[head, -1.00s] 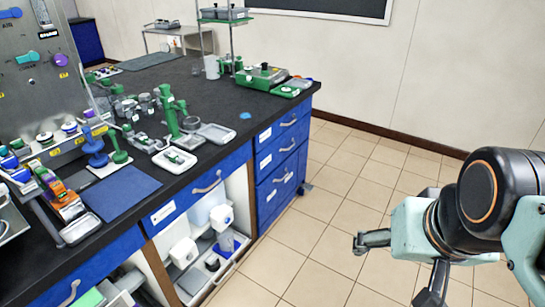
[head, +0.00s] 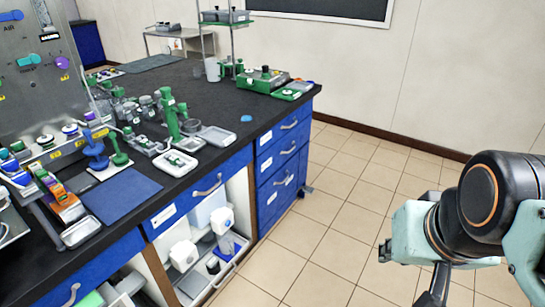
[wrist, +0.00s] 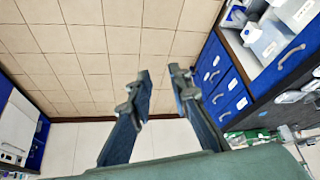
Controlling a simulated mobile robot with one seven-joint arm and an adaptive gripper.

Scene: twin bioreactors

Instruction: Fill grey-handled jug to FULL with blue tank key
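My gripper (head: 412,276) is at the right of the head view, over the tiled floor and away from the bench. In the wrist view, its two fingertips (wrist: 160,80) are apart with nothing between them. A blue lever-like key (head: 95,150) stands on a pale base on the bench, beside a green one (head: 118,150). White-topped vessels (head: 184,256) stand in the open cabinet under the bench, one with a bluish lower part (head: 227,243). I cannot make out a grey handle on them, so I cannot tell which is the jug.
The black bench (head: 215,103) carries green stands, trays and small vessels. A grey panel (head: 35,85) with coloured knobs stands at left. A blue mat (head: 120,196) lies near the front edge. Blue drawers (head: 283,155) form the bench's end. The tiled floor (head: 335,205) is clear.

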